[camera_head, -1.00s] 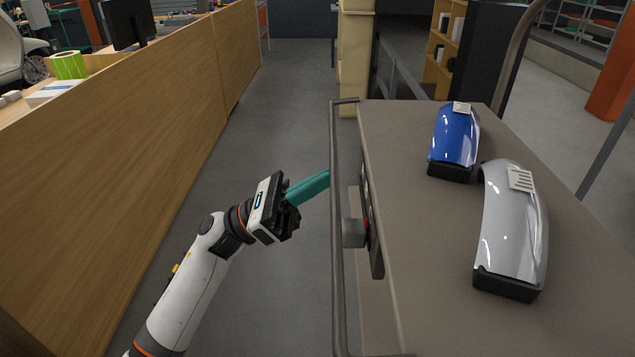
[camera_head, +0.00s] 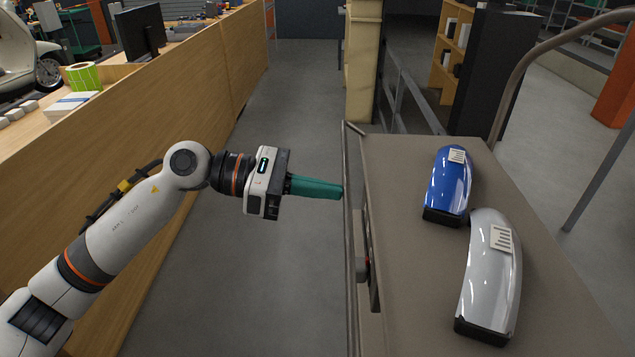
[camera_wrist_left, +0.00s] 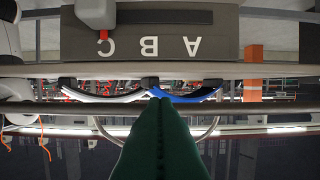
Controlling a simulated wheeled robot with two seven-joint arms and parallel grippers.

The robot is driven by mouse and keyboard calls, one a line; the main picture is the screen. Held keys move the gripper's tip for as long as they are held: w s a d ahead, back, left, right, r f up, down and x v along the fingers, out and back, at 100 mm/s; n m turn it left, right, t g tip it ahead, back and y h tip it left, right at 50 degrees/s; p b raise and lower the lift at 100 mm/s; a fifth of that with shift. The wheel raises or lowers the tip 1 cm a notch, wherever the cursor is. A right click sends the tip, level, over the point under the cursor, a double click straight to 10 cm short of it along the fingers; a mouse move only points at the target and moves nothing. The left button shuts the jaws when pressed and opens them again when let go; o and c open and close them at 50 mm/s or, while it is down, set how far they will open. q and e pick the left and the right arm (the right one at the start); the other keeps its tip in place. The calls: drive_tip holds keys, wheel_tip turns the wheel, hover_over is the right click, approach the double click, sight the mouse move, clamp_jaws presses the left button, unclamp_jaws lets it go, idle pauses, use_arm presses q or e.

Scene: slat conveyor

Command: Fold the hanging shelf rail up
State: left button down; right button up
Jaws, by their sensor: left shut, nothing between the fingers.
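The shelf rail (camera_head: 350,250) is a thin grey metal bar along the left side of the grey-brown shelf top (camera_head: 400,270). A short bent end joins it near the shelf's far corner. My left gripper (camera_head: 340,191) has long green fingers, shut and empty. It is left of the rail, and its tips appear to meet the bar; I cannot tell whether they touch. In the left wrist view the picture is upside down: the rail (camera_wrist_left: 260,108) runs across at the green fingertips (camera_wrist_left: 158,100), apart from the shelf edge (camera_wrist_left: 280,71). My right gripper is not in view.
A blue glossy part (camera_head: 449,187) and a silver one (camera_head: 490,270) lie on the shelf top. A panel lettered A B C (camera_wrist_left: 150,30) is on the shelf's side. A wooden bench front (camera_head: 170,120) stands left, with bare floor (camera_head: 300,100) between.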

use_arm(q)
drive_tip(key=shift+s+d+r+y+p, duration=0.1)
drive_tip(key=shift+d+r+y+p, duration=0.5)
drive_tip(key=shift+y, duration=0.75)
drive_tip(key=shift+w+d+r+y+p, duration=0.1)
drive_tip(key=shift+d+r+y+p, duration=0.25)
drive_tip(key=shift+d+r+y, duration=0.7)
drive_tip(key=shift+s+d+r+y+p, duration=0.1)
drive_tip(key=shift+d+r+y+p, duration=0.3)
drive_tip(key=shift+y, duration=1.2)
drive_tip(key=shift+d+r, duration=0.1)
drive_tip(key=shift+d, duration=0.55)
drive_tip(key=shift+a+b, duration=0.15)
drive_tip(key=shift+b, duration=0.2)
